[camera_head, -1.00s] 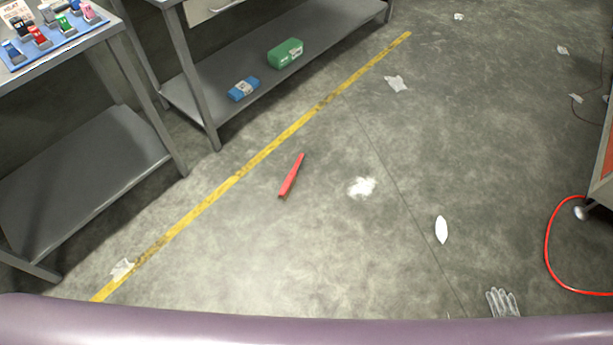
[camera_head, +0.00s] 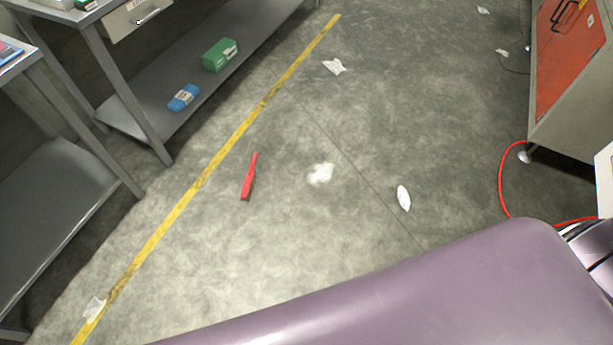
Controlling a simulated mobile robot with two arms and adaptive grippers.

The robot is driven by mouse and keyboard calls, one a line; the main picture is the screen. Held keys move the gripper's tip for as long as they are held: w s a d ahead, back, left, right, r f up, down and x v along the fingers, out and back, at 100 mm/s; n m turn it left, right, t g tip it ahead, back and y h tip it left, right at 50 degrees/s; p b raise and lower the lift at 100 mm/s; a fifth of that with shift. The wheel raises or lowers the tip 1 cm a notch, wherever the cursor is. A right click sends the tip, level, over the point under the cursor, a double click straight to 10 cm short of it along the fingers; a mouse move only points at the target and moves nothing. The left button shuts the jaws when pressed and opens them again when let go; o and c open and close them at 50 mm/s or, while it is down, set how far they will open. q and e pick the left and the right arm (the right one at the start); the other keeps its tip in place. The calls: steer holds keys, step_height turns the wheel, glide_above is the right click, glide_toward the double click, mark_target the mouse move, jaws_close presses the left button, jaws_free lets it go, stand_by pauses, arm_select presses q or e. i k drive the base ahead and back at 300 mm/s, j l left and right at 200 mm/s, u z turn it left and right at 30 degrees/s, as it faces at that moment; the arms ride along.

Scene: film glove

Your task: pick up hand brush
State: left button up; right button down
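The hand brush (camera_head: 249,178) is red with a narrow handle. It lies on the concrete floor, just right of the yellow floor line, with its handle pointing away and its wider, dark-edged end nearer to me. Nothing covers it and nothing touches it. Neither of my grippers shows in the head view, so I cannot see whether they are open or shut.
Metal shelving (camera_head: 150,121) with a green box (camera_head: 220,55) and a blue pack (camera_head: 183,97) stands left. Litter, including a white oval (camera_head: 404,198) and a white patch (camera_head: 320,174), lies rightward. A red-doored cabinet (camera_head: 566,60) and red hose (camera_head: 502,180) are right.

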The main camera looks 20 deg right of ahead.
mark_target(248, 181)
steer(key=u, duration=0.3)
steer(key=i+l+u, duration=0.45)
steer(key=l+u, duration=0.25)
steer(key=i+l+u, duration=0.15)
steer(key=l+u, duration=0.15)
steer(key=l, duration=0.15)
